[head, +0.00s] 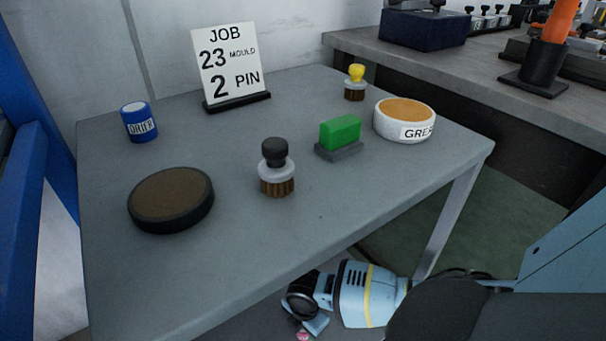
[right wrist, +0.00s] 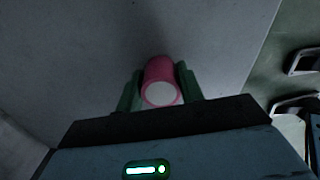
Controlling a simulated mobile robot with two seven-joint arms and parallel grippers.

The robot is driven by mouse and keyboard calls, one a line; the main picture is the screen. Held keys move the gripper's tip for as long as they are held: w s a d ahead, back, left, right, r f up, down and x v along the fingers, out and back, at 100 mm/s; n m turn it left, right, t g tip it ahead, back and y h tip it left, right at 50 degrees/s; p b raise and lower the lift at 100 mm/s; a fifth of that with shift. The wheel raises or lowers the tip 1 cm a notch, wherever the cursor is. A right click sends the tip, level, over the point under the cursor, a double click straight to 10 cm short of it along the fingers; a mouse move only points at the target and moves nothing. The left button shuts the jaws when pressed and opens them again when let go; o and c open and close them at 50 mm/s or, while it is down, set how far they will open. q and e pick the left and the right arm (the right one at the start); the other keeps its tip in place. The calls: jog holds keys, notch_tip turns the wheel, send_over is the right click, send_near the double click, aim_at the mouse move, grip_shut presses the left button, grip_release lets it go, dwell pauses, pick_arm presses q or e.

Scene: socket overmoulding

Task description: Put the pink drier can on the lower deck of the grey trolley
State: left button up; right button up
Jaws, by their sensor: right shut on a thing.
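The pink drier can (right wrist: 158,82) shows in the right wrist view between the two green fingers of my right gripper (right wrist: 160,92), which is shut on it. Its pale round end faces the camera. In the head view my right gripper (head: 311,323) is below the front right edge of the grey trolley's upper deck (head: 330,205), and only a small pink bit of the can (head: 302,335) shows. A grey surface (right wrist: 215,45) lies beyond the can in the wrist view; I cannot tell whether they touch. My left gripper is not in view.
The upper deck holds a blue drier can (head: 139,122), a dark round pad (head: 171,199), brushes (head: 276,170), a green block (head: 340,132), a grease tin (head: 404,121) and a job sign (head: 228,65). A trolley leg (head: 447,220) stands right of my gripper. A bench (head: 480,75) stands behind right.

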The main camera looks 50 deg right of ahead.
jog(key=o, duration=0.9)
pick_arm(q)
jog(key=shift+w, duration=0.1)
pick_arm(e)
jog(key=shift+o, duration=0.5)
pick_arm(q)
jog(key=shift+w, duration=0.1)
pick_arm(e)
notch_tip(320, 180, up, 11)
jog(key=p, duration=0.5)
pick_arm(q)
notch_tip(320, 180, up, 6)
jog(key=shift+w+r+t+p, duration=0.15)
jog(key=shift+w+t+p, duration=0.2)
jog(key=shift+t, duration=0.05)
pick_arm(e)
jog(key=shift+r, duration=0.6)
